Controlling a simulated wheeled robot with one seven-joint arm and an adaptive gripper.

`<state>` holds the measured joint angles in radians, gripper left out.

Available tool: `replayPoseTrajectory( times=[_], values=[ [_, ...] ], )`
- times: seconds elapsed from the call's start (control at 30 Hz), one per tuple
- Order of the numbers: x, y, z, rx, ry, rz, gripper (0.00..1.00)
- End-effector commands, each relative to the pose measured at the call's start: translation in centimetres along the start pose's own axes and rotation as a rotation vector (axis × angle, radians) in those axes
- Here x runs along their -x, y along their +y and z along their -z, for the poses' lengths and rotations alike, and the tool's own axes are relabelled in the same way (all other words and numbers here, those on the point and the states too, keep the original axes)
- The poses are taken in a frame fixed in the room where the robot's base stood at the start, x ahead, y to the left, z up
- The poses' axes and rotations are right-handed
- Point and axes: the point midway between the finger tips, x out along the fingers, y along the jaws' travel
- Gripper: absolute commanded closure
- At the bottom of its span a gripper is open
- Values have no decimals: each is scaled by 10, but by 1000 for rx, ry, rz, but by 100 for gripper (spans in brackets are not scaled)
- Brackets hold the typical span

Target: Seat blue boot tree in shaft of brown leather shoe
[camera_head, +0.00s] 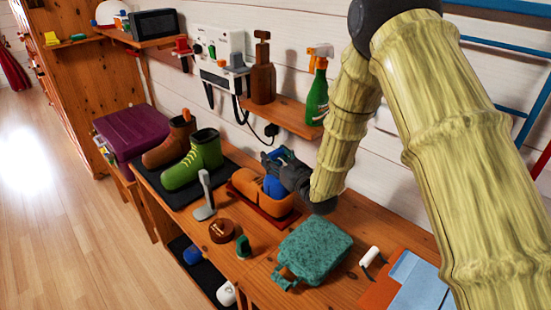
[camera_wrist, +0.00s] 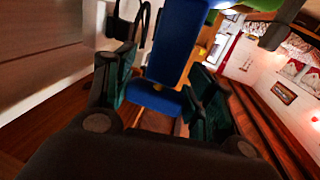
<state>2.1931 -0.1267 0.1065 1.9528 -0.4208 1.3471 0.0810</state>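The tan-brown leather shoe (camera_head: 252,185) sits on a red tray on the wooden bench in the head view. My gripper (camera_head: 282,174) is low and close over the shoe's right end, pointing left. The blue boot tree (camera_head: 275,188) shows at the shoe's opening, partly hidden by the gripper; I cannot tell how deep it sits. In the wrist view, the blue boot tree (camera_wrist: 178,45) is between the two teal-padded fingers of my gripper (camera_wrist: 165,88), which look closed on it. The shoe is not clear in the wrist view.
A green boot (camera_head: 205,155) and a brown boot (camera_head: 165,150) stand on a dark mat to the left. A grey upright tool (camera_head: 205,195), a round brown tin (camera_head: 221,231) and a teal bag (camera_head: 314,250) are in front. A shelf (camera_head: 285,117) with bottles hangs behind.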

Motion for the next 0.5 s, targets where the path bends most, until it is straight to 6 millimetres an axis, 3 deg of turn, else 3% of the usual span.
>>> replayPoseTrajectory(
  times=[0.03,0.1,0.5],
  values=[
    [0,0,0,0,0,0,37],
    [0,0,0,0,0,0,24],
    [0,0,4,0,0,0,24]
  ],
)
